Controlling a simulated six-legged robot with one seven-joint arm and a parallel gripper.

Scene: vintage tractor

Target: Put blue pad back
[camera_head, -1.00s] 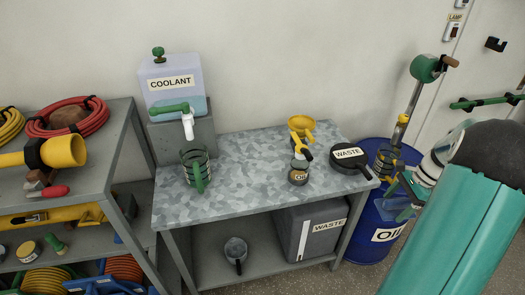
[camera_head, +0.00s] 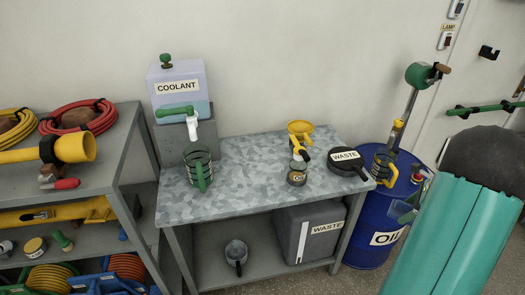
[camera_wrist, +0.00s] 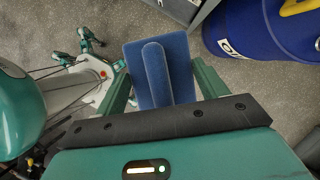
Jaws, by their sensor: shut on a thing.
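The blue pad (camera_wrist: 182,58) is a flat rectangle with a raised rounded bar along its middle. It shows in the wrist view between the two green fingers of my gripper (camera_wrist: 163,80). My gripper is shut on the pad and holds it over the grey floor.
A blue oil drum (camera_head: 370,218) stands just left of my arm and at top right in the wrist view (camera_wrist: 270,35). A metal-topped table (camera_head: 240,170) holds a coolant tank (camera_head: 180,95), cans and a waste pan (camera_head: 346,161). A grey shelf with hoses (camera_head: 110,180) is at left.

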